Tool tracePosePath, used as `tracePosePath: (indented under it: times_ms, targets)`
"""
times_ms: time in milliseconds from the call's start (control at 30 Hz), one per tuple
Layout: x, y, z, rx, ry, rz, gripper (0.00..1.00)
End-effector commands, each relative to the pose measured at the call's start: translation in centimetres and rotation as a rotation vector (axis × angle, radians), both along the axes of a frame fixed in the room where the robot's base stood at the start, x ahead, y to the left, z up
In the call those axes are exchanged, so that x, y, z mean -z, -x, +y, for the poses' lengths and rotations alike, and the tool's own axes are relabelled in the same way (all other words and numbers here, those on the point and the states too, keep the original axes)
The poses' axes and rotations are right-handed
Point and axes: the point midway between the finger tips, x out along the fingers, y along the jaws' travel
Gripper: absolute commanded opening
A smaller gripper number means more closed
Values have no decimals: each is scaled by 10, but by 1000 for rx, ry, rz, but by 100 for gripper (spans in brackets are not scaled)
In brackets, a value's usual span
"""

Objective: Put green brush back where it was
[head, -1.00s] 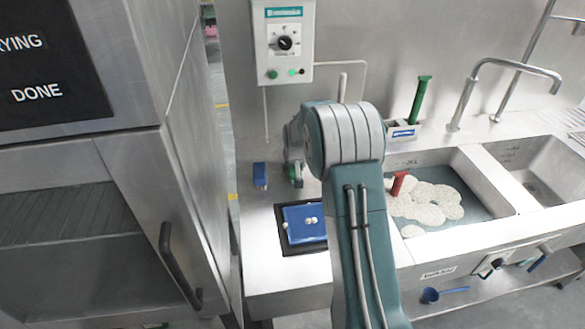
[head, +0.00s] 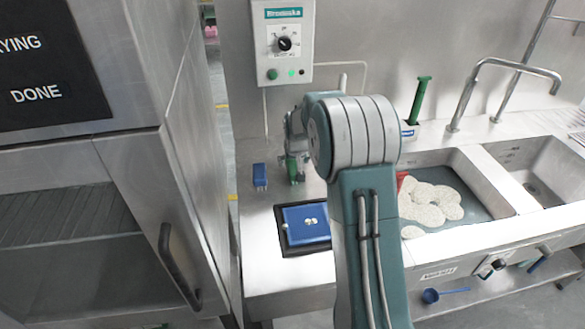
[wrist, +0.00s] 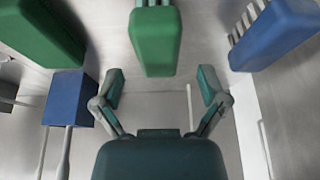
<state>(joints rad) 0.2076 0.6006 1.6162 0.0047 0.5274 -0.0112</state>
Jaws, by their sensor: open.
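A green block-like brush piece (wrist: 155,42) with pale bristles at its far end stands ahead of my gripper in the wrist view. My gripper (wrist: 160,86) is open, one finger to each side below this green piece, with nothing held. In the head view my gripper (head: 297,148) is partly hidden by my arm, by a small green piece (head: 292,169) on the steel counter. A tall green-handled tool (head: 419,100) stands upright at the counter's back. I cannot tell which green piece is the task's brush.
A blue block (head: 259,175) stands left of the small green piece. A blue tray (head: 305,224) with white bits sits in front on a black base. Blue pieces flank the fingers in the wrist view, left (wrist: 70,98) and right (wrist: 275,32). A sink (head: 470,215) holds pale round pieces.

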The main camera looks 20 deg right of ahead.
Motion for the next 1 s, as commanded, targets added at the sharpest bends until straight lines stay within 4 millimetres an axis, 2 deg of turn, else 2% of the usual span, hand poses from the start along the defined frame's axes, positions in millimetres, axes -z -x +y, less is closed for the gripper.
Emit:
tracePosePath:
  times_ms: [33,200,567,667,800,1000]
  targets:
    - [-12,4,1,0,1,-3,93]
    - [-43,17,4,0,0,-2,93]
    - [-78,35,11,-5,1,-3,93]
    - [-102,55,23,-18,3,-14,93]
    - [-138,96,45,-46,5,-27,93]
    - [-175,160,73,-82,7,-42,93]
